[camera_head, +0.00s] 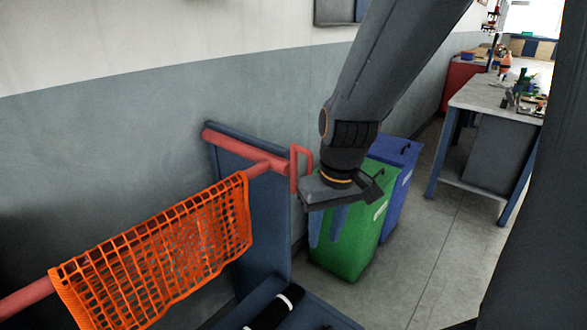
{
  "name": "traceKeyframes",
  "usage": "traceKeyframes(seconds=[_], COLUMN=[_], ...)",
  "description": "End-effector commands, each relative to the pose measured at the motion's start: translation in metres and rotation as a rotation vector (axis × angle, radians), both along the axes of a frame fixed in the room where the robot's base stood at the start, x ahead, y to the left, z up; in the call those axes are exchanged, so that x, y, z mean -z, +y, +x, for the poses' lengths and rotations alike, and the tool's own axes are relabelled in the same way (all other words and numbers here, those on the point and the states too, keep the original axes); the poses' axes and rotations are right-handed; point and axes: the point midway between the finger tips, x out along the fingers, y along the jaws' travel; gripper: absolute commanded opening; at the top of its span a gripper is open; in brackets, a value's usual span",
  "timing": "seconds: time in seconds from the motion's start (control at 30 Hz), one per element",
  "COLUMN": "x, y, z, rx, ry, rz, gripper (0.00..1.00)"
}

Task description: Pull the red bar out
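The red bar (22,298) runs from the lower left up towards the upright blue panel (262,222). An orange net (160,255) hangs over its middle. A red U-shaped handle (307,160) is at the bar's far end, close to a red crosspiece (232,147) at the panel's top. My gripper (325,235) points down just right of and below the handle. Its two bluish fingers are apart with nothing seen between them. The gripper body overlaps the handle's lower end in this view; I cannot tell whether they touch.
A green bin (358,245) and a blue bin (403,165) stand behind my gripper. A dark roll with white bands (275,307) lies on the blue base below. A cluttered workbench (490,95) stands at the right. The floor before it is clear.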

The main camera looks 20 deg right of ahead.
Motion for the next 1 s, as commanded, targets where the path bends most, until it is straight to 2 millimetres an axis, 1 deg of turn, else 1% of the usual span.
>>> traceKeyframes(seconds=[0.03,0.1,0.2,0.3,0.33,0.43,0.53,0.83,1.0], x=[-0.026,-0.052,-0.086,-0.109,-0.114,-0.116,-0.111,-0.071,-0.054], y=[-0.002,-0.003,-0.005,-0.008,-0.008,-0.008,-0.007,-0.001,0.002], z=[0.02,0.046,0.078,0.099,0.104,0.111,0.115,0.128,0.135], rx=[-0.04,-0.11,-0.201,-0.264,-0.277,-0.308,-0.317,-0.314,-0.313], ry=[-0.047,-0.111,-0.196,-0.255,-0.268,-0.28,-0.283,-0.279,-0.281], rz=[0.013,0.027,0.031,0.029,0.027,0.031,0.034,0.032,0.034], gripper=[0.29,0.29,0.29,0.29,0.29,0.29,0.29,0.29,0.29])
